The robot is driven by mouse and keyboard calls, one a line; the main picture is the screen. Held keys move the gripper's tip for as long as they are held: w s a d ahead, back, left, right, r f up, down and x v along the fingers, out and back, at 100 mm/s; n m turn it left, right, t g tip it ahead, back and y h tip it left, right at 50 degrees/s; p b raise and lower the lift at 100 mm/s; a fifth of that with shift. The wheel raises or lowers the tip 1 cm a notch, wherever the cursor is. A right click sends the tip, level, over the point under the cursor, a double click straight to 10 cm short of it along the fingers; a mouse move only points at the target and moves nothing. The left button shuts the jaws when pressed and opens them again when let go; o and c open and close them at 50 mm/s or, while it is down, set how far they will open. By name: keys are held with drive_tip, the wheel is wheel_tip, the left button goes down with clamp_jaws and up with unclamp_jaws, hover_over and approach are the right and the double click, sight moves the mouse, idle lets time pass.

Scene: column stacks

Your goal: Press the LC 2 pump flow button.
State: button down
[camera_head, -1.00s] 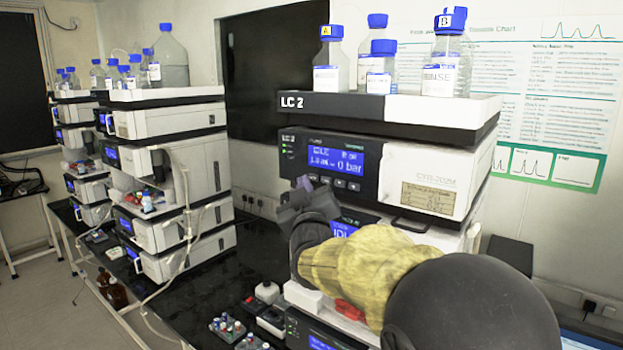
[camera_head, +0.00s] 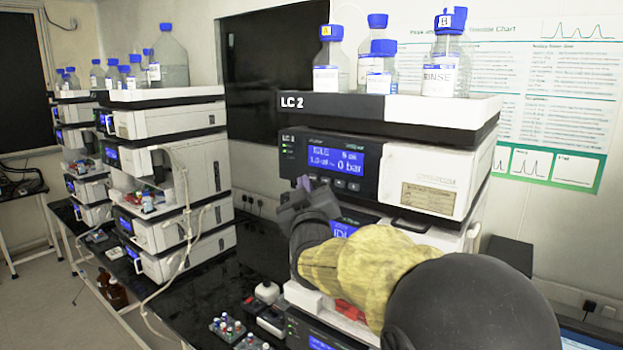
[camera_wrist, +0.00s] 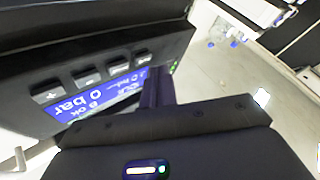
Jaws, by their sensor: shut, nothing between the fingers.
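The LC 2 pump module (camera_head: 420,182) sits under the LC 2 top tray. A row of small dark buttons (camera_head: 338,184) runs below the display. In the wrist view the buttons (camera_wrist: 83,77) and display (camera_wrist: 100,97) appear upside down; I cannot read which one is flow. My gripper (camera_head: 304,184) is shut and empty, in front of the panel by the display's lower left. In the wrist view its fingers (camera_wrist: 157,86) are beside the display's end, near the endmost button. I cannot tell whether they touch the panel.
Capped bottles (camera_head: 450,55) stand on the top tray (camera_head: 360,107). More modules with another display are below, partly hidden by my arm. A second column stack (camera_head: 180,175) stands to the left. Vial racks (camera_head: 228,328) lie on the black bench.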

idle(0.4)
drive_tip(key=shift+w+d+b, duration=0.3)
drive_tip(key=shift+b, duration=0.05)
drive_tip(key=shift+w+d, duration=0.25)
drive_tip(key=shift+w, duration=0.05)
idle(0.9)
drive_tip(key=shift+a+b, duration=0.1)
drive_tip(key=shift+b, duration=0.2)
drive_tip(key=shift+s+a, duration=0.4)
drive_tip(key=shift+s, duration=0.25)
drive_tip(key=s+a, duration=0.1)
drive_tip(key=s, duration=0.1)
drive_tip(key=s+a+b, duration=0.1)
drive_tip(key=s+a, duration=0.1)
idle(0.4)
idle(0.5)
